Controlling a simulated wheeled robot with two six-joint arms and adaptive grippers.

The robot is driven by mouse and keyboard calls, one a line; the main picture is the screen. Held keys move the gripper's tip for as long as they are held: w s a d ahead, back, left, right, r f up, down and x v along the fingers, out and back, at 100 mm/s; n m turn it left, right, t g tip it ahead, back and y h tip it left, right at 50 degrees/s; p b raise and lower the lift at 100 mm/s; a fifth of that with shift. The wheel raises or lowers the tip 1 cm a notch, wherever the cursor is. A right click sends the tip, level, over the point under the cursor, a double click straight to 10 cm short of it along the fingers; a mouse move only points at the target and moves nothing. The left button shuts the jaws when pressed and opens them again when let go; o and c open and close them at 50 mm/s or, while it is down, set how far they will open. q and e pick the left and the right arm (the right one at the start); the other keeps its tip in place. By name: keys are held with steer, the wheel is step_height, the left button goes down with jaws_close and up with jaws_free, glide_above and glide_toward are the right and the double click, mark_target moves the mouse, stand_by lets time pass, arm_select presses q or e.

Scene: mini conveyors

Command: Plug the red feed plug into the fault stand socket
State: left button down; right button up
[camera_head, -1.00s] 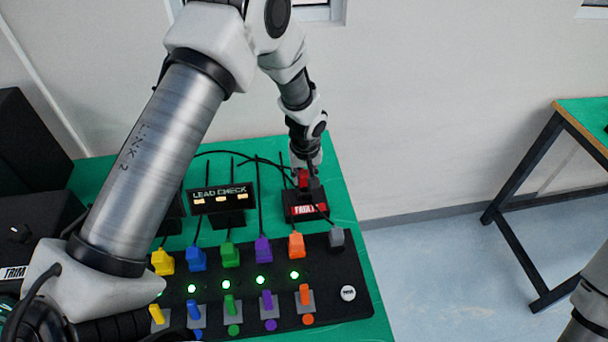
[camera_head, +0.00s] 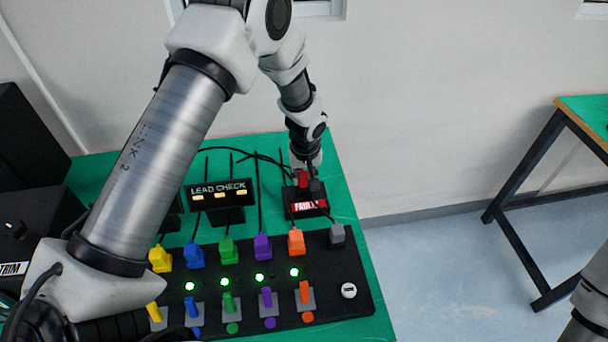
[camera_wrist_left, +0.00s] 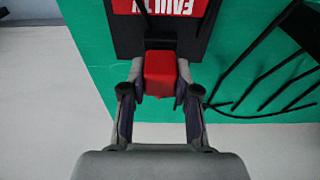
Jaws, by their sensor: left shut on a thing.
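The red feed plug (camera_head: 303,180) is in my left gripper (camera_head: 307,174) at the back right of the green table. In the left wrist view the red plug (camera_wrist_left: 160,74) sits between the two fingers of the left gripper (camera_wrist_left: 158,92). The fault stand (camera_head: 304,205) is a dark block with a red FAULT label; it also shows in the left wrist view (camera_wrist_left: 128,38). The plug is at the back of the stand, against or just over its socket. The socket is hidden, so I cannot tell how deep the plug sits. My right gripper is out of view.
A black panel (camera_head: 350,268) with yellow, blue, green, purple and orange plugs stands in front. A LEAD CHECK box (camera_head: 222,192) is left of the stand. Black cables lie behind. Bare green table (camera_head: 344,205) shows right of the stand.

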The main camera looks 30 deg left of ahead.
arm_select(q)
steer(key=shift+f+b, duration=0.3)
steer(key=shift+f, duration=0.1)
steer(key=c, duration=0.8)
jaws_free()
steer(key=shift+o, duration=0.2)
step_height(320, 180, up, 12)
steer(key=s+d, duration=0.1)
steer(key=shift+s, duration=0.2)
steer(key=shift+f, duration=0.1)
